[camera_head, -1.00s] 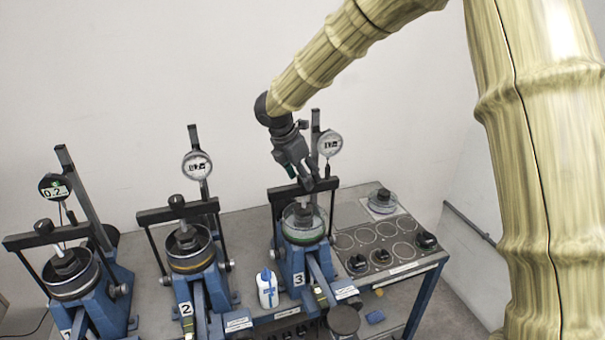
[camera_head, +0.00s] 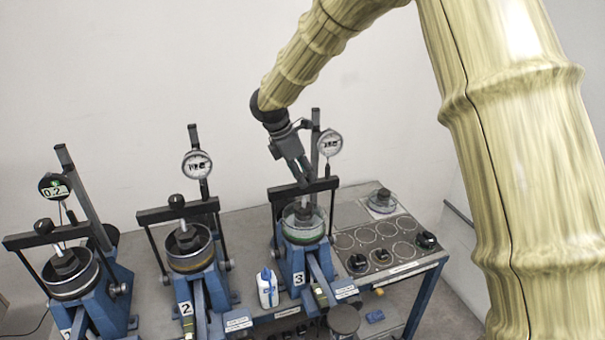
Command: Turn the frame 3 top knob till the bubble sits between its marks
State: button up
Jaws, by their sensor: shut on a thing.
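Frame 3 (camera_head: 292,268) is the rightmost of the three blue lever frames, with a "3" label on its front. Its black crossbar (camera_head: 285,192) spans above a clear cell (camera_head: 303,236) with a green band. My gripper (camera_head: 303,178) comes down from above onto the middle of the crossbar. It is shut on the top knob, which the fingers hide. A round dial gauge (camera_head: 330,143) stands just right of my gripper. The bubble and its marks are too small to make out here.
Frame 2 (camera_head: 188,285) and frame 1 (camera_head: 88,290) stand to the left. A panel with round recesses (camera_head: 372,238) lies to the right. A post rises close behind my gripper.

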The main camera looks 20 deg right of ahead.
jog(key=shift+w+m+g, duration=0.1)
jog(key=shift+m+g, duration=0.6)
jog(key=shift+m, duration=1)
jog(key=o, duration=1)
jog(key=shift+o, duration=0.2)
jog(key=shift+r, duration=0.1)
jog(key=v, duration=1.1)
jog(key=shift+r, duration=0.35)
jog(key=shift+w+a, duration=0.1)
jog(key=shift+w, duration=0.05)
